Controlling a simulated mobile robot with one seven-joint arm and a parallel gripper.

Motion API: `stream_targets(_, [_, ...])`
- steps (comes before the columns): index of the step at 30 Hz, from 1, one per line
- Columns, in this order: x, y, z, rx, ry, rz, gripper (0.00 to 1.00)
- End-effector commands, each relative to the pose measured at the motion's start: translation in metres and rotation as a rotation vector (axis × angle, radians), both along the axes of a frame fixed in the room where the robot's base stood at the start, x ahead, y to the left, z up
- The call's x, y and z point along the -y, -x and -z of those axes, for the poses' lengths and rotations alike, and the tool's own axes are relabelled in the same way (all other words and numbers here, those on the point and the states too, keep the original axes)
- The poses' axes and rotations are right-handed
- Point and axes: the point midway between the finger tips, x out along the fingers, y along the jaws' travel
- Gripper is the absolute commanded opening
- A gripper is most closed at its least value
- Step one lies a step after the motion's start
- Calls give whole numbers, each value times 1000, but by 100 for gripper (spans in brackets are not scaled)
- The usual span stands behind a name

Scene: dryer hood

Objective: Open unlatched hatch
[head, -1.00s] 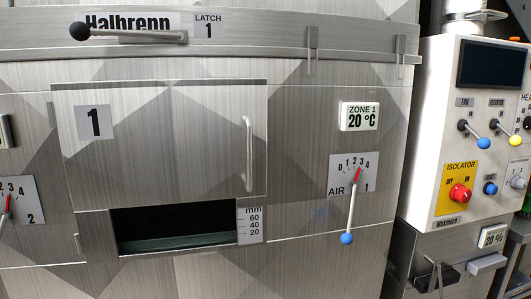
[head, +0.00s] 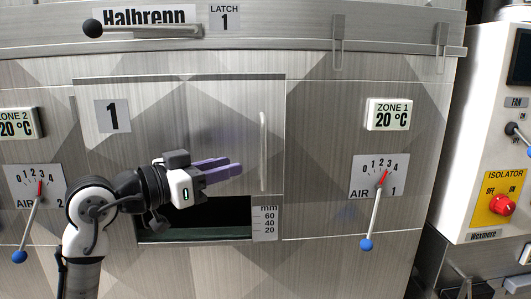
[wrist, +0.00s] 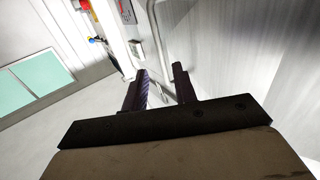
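The hatch (head: 190,120) marked 1 is a brushed metal panel that looks shut, with a vertical bar handle (head: 263,152) at its right side. The latch lever (head: 150,29) lies level above it, its black knob (head: 93,28) at the left. My gripper (head: 234,166) is in front of the hatch, left of the handle, pointing right. In the wrist view its two dark fingers (wrist: 158,82) stand apart with nothing between them. The handle (wrist: 155,40) shows there beyond the fingertips; whether it lines up with the gap is hard to tell.
A dark slot (head: 200,219) opens below the hatch beside a mm scale (head: 265,222). The AIR 1 lever (head: 371,220) with its blue knob sticks out at right. A white control box (head: 490,130) with a red isolator knob stands farther right.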

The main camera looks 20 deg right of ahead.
Motion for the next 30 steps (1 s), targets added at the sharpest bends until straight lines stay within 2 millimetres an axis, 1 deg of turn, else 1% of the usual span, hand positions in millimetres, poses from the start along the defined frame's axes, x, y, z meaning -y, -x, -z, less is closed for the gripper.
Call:
stream_targets(1, [12,-3,-3,0,-1,4,28])
stream_targets(6, [47,-14,-3,0,-1,3,28])
stream_targets(12, [77,-24,-2,0,0,0,28])
stream_targets(15, [86,-27,-2,1,2,-1,28])
stream_targets(18, [90,-29,-1,0,1,-2,28])
stream_targets(26, [92,-30,0,1,2,-2,28])
stream_targets(27, [92,-30,0,1,2,-2,27])
stream_targets(30, [92,-30,0,1,2,-2,14])
